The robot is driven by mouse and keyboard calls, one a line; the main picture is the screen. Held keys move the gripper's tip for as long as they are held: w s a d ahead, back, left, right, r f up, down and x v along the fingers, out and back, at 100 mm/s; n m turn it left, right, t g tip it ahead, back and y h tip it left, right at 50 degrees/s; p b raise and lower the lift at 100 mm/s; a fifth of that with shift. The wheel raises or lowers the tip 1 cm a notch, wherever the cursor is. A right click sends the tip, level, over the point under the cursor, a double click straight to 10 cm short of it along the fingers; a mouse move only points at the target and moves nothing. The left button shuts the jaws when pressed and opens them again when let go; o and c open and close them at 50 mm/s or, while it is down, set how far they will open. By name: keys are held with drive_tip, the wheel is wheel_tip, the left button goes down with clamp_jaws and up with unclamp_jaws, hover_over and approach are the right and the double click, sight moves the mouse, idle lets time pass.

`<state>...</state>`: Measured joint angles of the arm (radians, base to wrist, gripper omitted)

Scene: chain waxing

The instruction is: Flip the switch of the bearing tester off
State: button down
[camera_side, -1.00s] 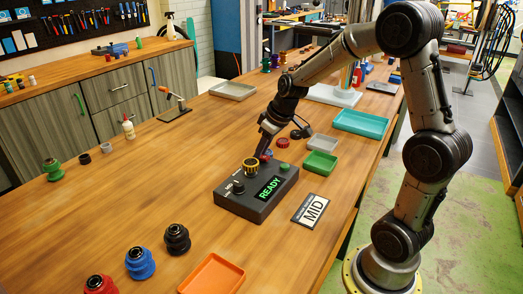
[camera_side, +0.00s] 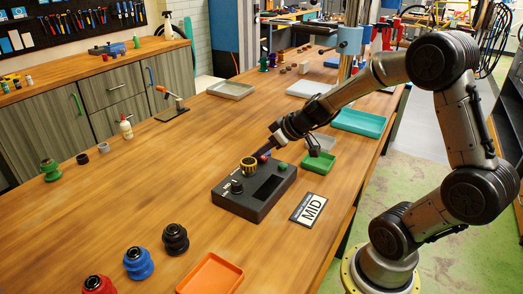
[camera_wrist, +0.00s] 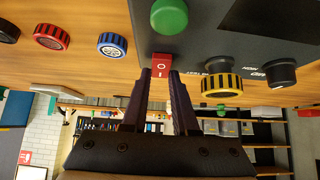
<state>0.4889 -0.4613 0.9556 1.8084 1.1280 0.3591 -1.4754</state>
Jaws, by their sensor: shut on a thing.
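The bearing tester (camera_side: 254,206) is a dark box on the wooden table, with a green button (camera_wrist: 169,15), a yellow-and-black ridged knob (camera_wrist: 221,86), a black knob (camera_wrist: 281,73) and a display (camera_side: 269,189) that is dark. Its red rocker switch (camera_wrist: 161,64) carries white O and I marks. My gripper (camera_wrist: 160,75) is at the tester's far edge, its two fingertips close on either side of the switch and shut on it. In the side view, my gripper (camera_side: 259,157) hides most of the switch.
A MID sign (camera_side: 309,209) lies right of the tester. Green (camera_side: 320,163) and teal (camera_side: 359,122) trays stand behind it. An orange tray (camera_side: 211,275) and blue (camera_side: 138,264) and black (camera_side: 175,239) spools stand in front.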

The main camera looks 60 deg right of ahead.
drive_tip(key=shift+a, duration=0.1)
idle(0.3)
drive_tip(key=c, duration=0.7)
unclamp_jaws()
drive_tip(key=v, duration=1.4)
drive_tip(key=shift+s+f, duration=0.1)
drive_tip(key=shift+f, duration=0.05)
